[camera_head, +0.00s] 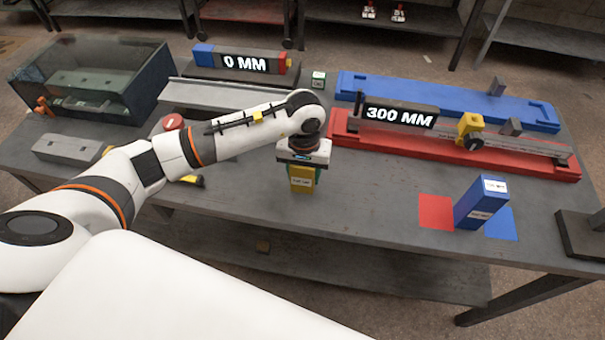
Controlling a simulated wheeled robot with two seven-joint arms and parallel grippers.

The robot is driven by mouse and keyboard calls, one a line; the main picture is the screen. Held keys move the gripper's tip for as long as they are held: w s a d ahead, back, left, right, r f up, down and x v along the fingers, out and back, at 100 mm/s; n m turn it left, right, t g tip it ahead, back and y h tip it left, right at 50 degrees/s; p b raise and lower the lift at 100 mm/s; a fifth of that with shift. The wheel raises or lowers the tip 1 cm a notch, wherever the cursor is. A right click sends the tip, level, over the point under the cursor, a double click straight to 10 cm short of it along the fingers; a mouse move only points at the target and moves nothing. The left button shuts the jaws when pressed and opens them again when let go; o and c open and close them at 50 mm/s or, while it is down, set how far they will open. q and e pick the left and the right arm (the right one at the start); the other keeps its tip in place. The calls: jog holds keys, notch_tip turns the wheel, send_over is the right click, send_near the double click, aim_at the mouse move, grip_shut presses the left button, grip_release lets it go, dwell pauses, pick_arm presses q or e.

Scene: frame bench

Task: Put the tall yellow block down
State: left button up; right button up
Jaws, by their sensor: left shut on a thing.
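The tall yellow block (302,181) is in my left gripper (304,168), near the middle of the bench. The gripper points down and is shut on the block's upper part. The block is upright, with a pale label on its front face. A bit of green shows beside the fingers. I cannot tell whether its lower end touches the bench top or hangs just above it. My right gripper does not show.
A tall blue block (480,203) stands by a red square (436,212) and a blue square (500,223). A red rail (540,168) and a blue rail (460,96) lie behind. A clear-sided bin (140,88) stands at left. The bench (370,200) is bare right of the yellow block.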

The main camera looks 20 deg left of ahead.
pick_arm(q)
jog(key=shift+f, duration=1.3)
jog(key=o, duration=1.3)
